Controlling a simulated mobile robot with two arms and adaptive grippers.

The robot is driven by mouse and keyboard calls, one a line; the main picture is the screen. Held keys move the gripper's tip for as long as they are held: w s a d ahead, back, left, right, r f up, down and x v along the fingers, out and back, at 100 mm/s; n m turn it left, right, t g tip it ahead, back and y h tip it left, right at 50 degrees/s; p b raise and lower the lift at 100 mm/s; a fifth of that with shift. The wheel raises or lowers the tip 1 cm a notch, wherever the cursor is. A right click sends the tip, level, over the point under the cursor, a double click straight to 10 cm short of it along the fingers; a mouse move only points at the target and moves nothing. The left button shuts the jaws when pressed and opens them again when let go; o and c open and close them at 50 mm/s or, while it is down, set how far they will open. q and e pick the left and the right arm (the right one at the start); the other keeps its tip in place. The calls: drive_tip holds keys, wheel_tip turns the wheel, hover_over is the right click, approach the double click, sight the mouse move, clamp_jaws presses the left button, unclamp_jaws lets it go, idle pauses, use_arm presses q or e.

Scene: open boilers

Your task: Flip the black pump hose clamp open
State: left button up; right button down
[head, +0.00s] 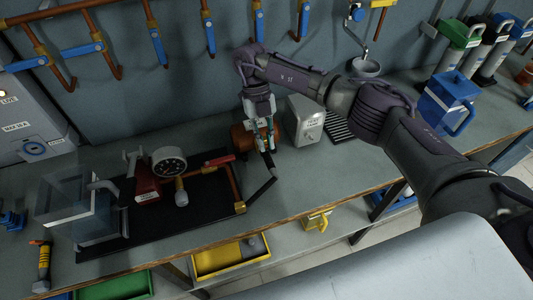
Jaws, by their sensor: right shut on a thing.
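My right gripper (264,137) reaches down from the right arm over the workbench, beside a copper-brown pump body (241,138). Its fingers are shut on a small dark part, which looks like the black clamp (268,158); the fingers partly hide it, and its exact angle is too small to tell. A black hose piece (263,190) slants down and left below it, near the bench's front. My left gripper is not in view.
A black mat (205,205) holds a pressure gauge (169,161), a red flask-shaped part (144,183), a clear box (75,205) and copper pipes (236,188). A grey-white box (304,121) stands close right of the gripper.

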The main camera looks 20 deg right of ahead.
drive_tip(key=shift+w+g+b, duration=0.3)
drive_tip(key=shift+g+b, duration=0.05)
drive_tip(key=shift+g, duration=0.15)
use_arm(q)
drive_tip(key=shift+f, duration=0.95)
use_arm(e)
drive_tip(key=shift+w+r+g, duration=0.1)
drive_tip(key=shift+w+g, duration=0.05)
drive_tip(key=shift+g, duration=0.35)
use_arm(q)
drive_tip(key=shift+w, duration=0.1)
use_arm(e)
drive_tip(key=shift+w+g, duration=0.1)
drive_tip(key=shift+g, duration=0.2)
drive_tip(key=c, duration=1.2)
unclamp_jaws()
drive_tip(key=shift+o, duration=0.2)
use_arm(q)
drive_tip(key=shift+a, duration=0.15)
use_arm(e)
wheel_tip(320, 180, up, 10)
